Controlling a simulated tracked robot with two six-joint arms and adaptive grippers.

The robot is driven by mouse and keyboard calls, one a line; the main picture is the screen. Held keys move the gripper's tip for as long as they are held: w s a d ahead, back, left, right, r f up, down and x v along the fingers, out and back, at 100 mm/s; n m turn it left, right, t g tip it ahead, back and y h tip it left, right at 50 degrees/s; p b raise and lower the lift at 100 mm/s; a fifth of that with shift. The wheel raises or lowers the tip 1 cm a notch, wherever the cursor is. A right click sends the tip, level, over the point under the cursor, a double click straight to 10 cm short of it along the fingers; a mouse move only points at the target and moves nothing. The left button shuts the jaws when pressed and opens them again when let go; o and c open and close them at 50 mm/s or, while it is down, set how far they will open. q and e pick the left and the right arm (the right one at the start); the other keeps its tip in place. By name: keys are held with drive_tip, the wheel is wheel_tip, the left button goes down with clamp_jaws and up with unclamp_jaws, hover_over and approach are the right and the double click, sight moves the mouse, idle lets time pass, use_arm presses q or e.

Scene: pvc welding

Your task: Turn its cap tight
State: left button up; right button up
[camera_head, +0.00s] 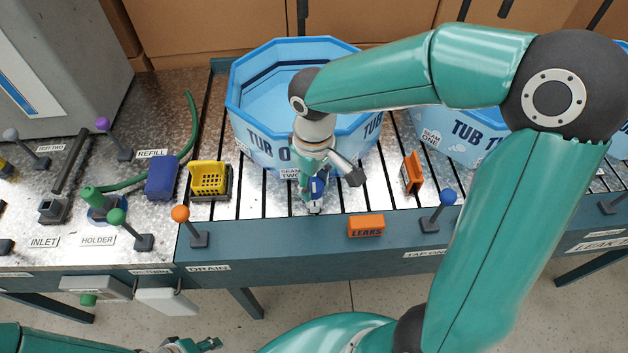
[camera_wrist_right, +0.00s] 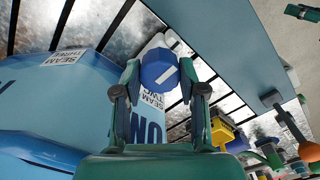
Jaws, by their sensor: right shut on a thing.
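The blue cap (camera_wrist_right: 160,68) has a white bar across its face and sits on the front of the light blue tub (camera_head: 262,84). In the head view the cap (camera_head: 317,186) shows low at the tub's front, under the SEAM TWO label. My right gripper (camera_head: 315,194) comes down from above and is shut on the cap. In the right wrist view the fingers of my right gripper (camera_wrist_right: 160,80) stand on both sides of the cap. My left gripper (camera_head: 208,344) is at the bottom edge, away from the table, partly cut off.
A yellow basket (camera_head: 209,179), a blue box (camera_head: 162,177) and a green hose (camera_head: 193,120) lie left of the tub. An orange block (camera_head: 412,172) and a blue-knobbed lever (camera_head: 447,197) stand to the right. A second tub (camera_head: 455,125) is partly behind my right arm.

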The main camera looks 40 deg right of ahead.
sight(314, 184)
drive_tip(key=o, duration=1.1)
drive_tip(key=shift+o, duration=0.2)
wheel_tip(314, 184, up, 12)
